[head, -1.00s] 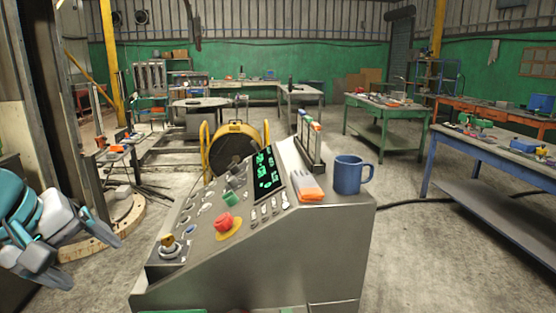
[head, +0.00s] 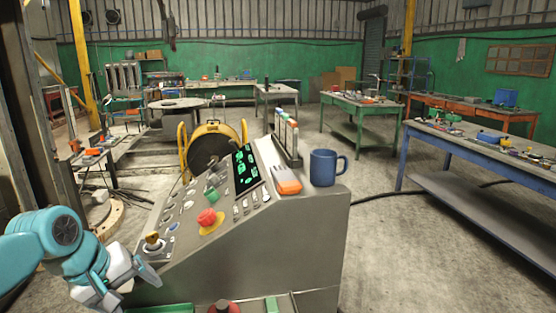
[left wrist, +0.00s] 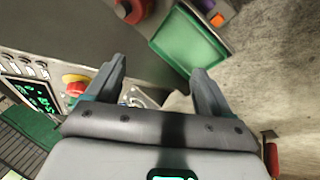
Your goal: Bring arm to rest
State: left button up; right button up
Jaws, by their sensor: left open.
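My left arm comes in at the lower left of the head view. My left gripper (head: 136,292) is open and empty, low at the near left of the grey control console (head: 290,245). It lies below the yellow-topped joystick (head: 152,242) in the picture, apart from it. In the left wrist view the two dark fingers of the gripper (left wrist: 157,70) are spread with nothing between them. A green tray (left wrist: 190,45) lies just beyond the fingertips there, and a red knob (left wrist: 130,10) is above. My right gripper is not in view.
The console carries a red button (head: 207,218), a lit screen (head: 245,168), an orange-and-white object (head: 287,182) and a blue mug (head: 323,168). A yellow reel (head: 212,150) stands behind it. Workbenches stand at the right, with bare floor between.

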pick_arm(q)
jog(key=d+f+m+g+h, duration=0.1)
jog(key=d+f, duration=0.3)
jog(key=f, duration=0.8)
jog(key=d+f+m+g, duration=0.15)
jog(key=d+f, duration=0.25)
jog(key=f, duration=0.7)
jog(key=s+d+f+m, duration=0.1)
jog(key=s+d+f, duration=0.2)
jog(key=s+f, duration=0.3)
jog(key=s+d+f+m+g, duration=0.1)
jog(key=s+d+f, duration=0.2)
jog(key=s+f, duration=0.3)
jog(key=s+d+f+m+g+p, duration=0.1)
jog(key=s+d+f, duration=0.2)
jog(key=s+f, duration=0.4)
jog(key=shift+s+h, duration=0.4)
jog(key=shift+s, duration=0.05)
